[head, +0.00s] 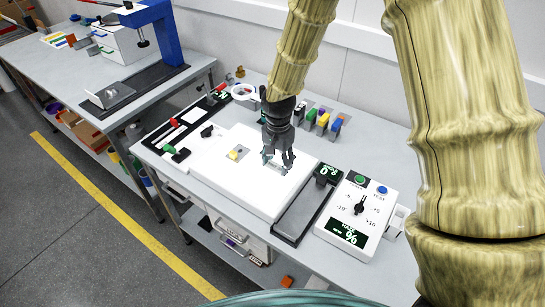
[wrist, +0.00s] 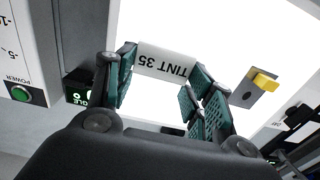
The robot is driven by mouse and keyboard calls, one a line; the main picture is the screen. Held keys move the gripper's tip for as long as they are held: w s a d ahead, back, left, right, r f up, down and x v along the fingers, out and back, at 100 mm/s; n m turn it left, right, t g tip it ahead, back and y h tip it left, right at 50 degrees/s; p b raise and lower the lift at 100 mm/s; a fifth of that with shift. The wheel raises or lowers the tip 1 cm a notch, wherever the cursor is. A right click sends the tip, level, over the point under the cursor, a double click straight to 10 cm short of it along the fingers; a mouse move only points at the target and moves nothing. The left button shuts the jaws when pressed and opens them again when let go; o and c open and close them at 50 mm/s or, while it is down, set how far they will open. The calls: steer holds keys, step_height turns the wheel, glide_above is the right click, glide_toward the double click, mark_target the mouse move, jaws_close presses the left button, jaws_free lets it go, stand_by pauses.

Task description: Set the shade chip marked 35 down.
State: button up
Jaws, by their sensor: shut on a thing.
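The shade chip (wrist: 163,64) is a pale plate printed "TINT 35", upside down in the wrist view, between my gripper's teal fingers. My gripper (head: 278,165) is shut on it over the white light panel (head: 240,188); the fingers also show in the wrist view (wrist: 160,88). In the head view the chip is hard to make out against the bright panel. I cannot tell whether it touches the panel. The panel's bright surface also fills the wrist view (wrist: 215,35) behind the chip.
A grey plate with a yellow block (head: 236,154) is on the panel, left of my gripper. Right of the panel are a dark tray-like device (head: 297,217) and a white haze meter (head: 360,212). Several coloured holders (head: 323,121) stand behind. The panel's front is clear.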

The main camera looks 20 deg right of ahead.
mark_target(273, 162)
steer(key=w, duration=0.2)
steer(key=shift+w+a+f+p, duration=0.1)
steer(key=shift+w+a+p, duration=0.05)
steer(key=shift+w+p, duration=0.25)
steer(key=shift+w+f, duration=0.2)
steer(key=shift+w, duration=0.25)
steer(key=shift+s+f+p, duration=0.2)
steer(key=shift+f+p, duration=0.55)
steer(key=shift+w+f+p, duration=0.1)
steer(key=shift+f+p, duration=0.25)
steer(key=shift+f, duration=0.6)
steer(key=shift+f, duration=0.2)
steer(key=o, duration=0.9)
steer(key=shift+r, duration=0.1)
steer(key=shift+o, duration=0.2)
steer(key=shift+r, duration=0.15)
